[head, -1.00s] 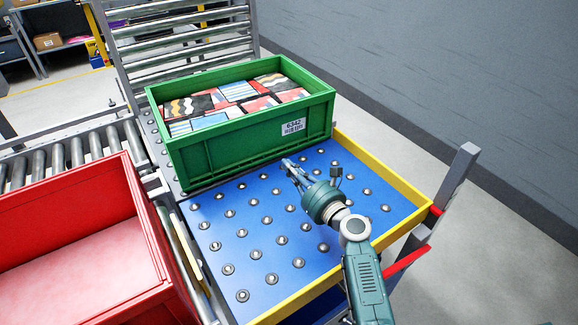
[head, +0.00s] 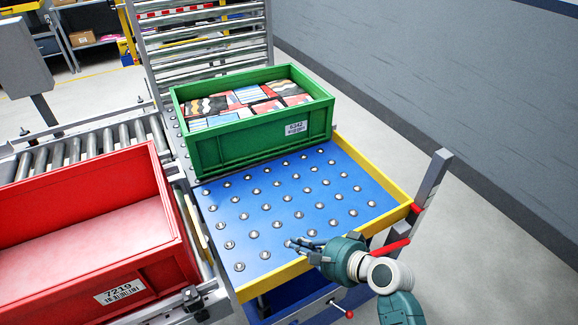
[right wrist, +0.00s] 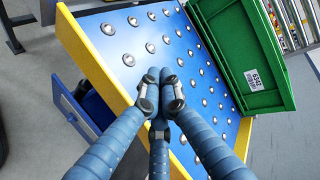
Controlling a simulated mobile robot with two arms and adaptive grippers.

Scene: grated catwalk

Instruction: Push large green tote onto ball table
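The large green tote (head: 240,145), filled with patterned boxes and labelled 6342, stands upright at the far end of the blue ball table (head: 290,215). How far its base reaches over the table is hidden. The tote (right wrist: 240,50) also shows at the upper right in the right wrist view, with the ball table (right wrist: 130,45) in front of it. My right gripper (head: 292,245) is over the table's near yellow edge, well apart from the tote. Its fingertips (right wrist: 160,92) are drawn together with nothing between them. My left gripper is out of view.
A red tote (head: 90,215) labelled 7219 stands left of the table, with a roller conveyor (head: 85,150) behind it. An upright roller rack (head: 205,45) is behind the green tote. A yellow rim (head: 375,175) borders the table's right side. Most of the blue surface is clear.

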